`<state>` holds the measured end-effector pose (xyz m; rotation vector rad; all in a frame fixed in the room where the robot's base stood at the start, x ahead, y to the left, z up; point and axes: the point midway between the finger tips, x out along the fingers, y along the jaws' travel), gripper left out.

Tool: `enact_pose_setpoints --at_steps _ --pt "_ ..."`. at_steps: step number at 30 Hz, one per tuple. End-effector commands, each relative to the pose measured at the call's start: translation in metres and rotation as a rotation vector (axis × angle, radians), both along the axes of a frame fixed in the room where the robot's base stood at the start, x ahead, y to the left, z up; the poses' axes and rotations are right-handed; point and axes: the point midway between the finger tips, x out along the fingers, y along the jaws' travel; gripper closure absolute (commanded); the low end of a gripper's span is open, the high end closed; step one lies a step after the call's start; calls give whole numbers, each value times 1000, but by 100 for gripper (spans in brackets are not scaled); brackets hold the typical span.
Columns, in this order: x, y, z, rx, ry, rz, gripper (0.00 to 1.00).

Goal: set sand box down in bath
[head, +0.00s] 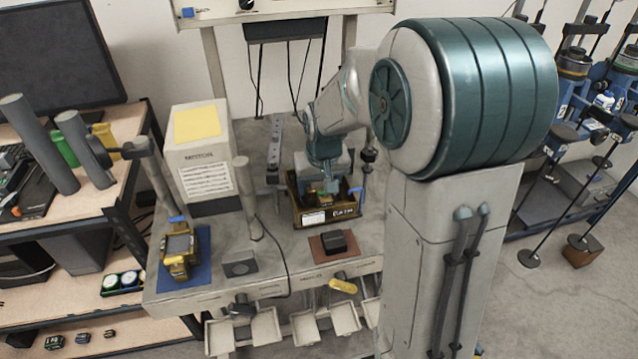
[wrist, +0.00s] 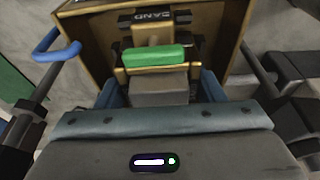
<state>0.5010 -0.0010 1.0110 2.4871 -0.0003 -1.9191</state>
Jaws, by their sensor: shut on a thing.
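A brown open-topped box, which I take as the bath (head: 300,206), stands on the grey bench with a white label on its front. Its walls also show in the wrist view (wrist: 235,32). My gripper (head: 331,187) points down into it. In the wrist view my gripper (wrist: 158,88) has its blue fingers on both sides of a grey block, shut on it. This block seems part of the sand box (wrist: 152,33), a gold piece with a dark SAND plate and a green bar, inside the walls. I cannot tell whether its underside touches the floor.
A blue-handled post (head: 362,200) stands close right of the bath, another (wrist: 50,55) beside it in the wrist view. A dark block on a brown mat (head: 334,244) lies in front. Left are a grey post (head: 247,200), a white cabinet (head: 200,155) and a yellow device (head: 180,258).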

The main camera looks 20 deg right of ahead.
Motion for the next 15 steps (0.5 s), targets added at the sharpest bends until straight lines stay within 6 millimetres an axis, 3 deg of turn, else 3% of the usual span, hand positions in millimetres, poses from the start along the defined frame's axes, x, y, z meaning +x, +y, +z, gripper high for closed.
enact_pose_setpoints --at_steps 5,6,7,15 --pt "-4 0 -7 0 16 0 71" --pt "-4 0 -7 0 17 0 30" --pt "-4 0 -8 0 18 0 22" --pt "-5 0 -3 0 24 0 17"
